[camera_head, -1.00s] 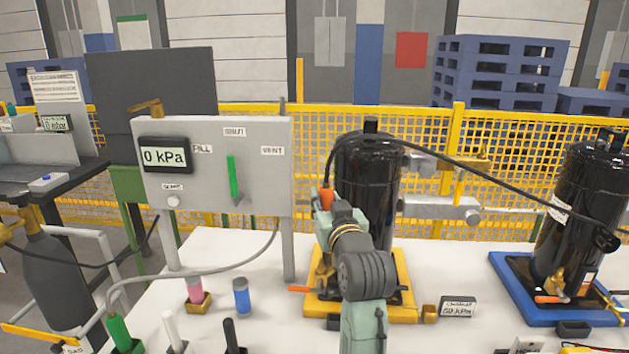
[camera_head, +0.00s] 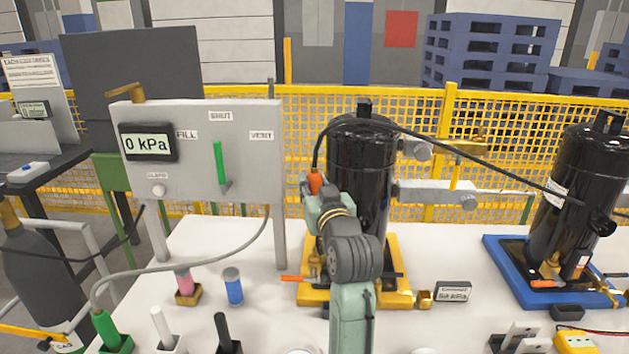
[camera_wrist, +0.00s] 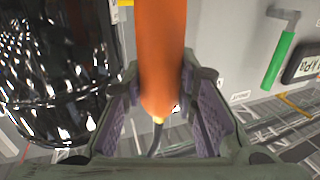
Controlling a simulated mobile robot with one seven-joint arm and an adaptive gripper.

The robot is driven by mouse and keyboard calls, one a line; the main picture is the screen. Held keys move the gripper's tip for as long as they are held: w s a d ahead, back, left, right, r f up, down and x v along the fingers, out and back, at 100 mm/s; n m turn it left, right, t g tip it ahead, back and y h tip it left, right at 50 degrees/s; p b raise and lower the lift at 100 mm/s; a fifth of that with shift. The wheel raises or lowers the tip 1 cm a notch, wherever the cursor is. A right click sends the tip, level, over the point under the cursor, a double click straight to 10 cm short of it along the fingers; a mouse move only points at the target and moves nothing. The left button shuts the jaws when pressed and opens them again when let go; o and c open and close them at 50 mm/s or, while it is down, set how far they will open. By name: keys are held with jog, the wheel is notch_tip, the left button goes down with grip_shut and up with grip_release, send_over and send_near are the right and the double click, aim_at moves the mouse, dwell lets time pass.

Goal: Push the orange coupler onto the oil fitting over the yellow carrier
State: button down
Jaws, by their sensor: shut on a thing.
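The orange coupler (camera_head: 315,183) is held at the left side of the black compressor (camera_head: 362,165) that stands on the yellow carrier (camera_head: 396,298). My gripper (camera_head: 318,192) is shut on the coupler. In the wrist view the coupler (camera_wrist: 162,50) lies between the two finger pads of my gripper (camera_wrist: 161,92), with a brass-coloured end and a dark hose beyond it. Low at the carrier's left is a brass fitting (camera_head: 313,265) with an orange lever, partly hidden by my arm. I cannot tell whether the coupler touches any fitting.
A grey panel (camera_head: 200,150) reading 0 kPa stands left of my gripper. A blue carrier (camera_head: 505,278) with another black compressor is at the right. A dark hose crosses between the compressors. Pink and blue containers (camera_head: 233,287) and coloured-handled tools stand on the white table.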

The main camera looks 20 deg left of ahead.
jog(key=shift+f, duration=2.1)
jog(key=shift+s, duration=0.15)
jog(key=shift+f+b, duration=1.45)
jog(key=shift+f, duration=0.6)
jog(key=c, duration=1.2)
grip_release()
jog(key=shift+d, duration=0.1)
jog(key=v, duration=0.7)
jog(key=shift+s+d, duration=0.15)
jog(key=shift+s, duration=0.05)
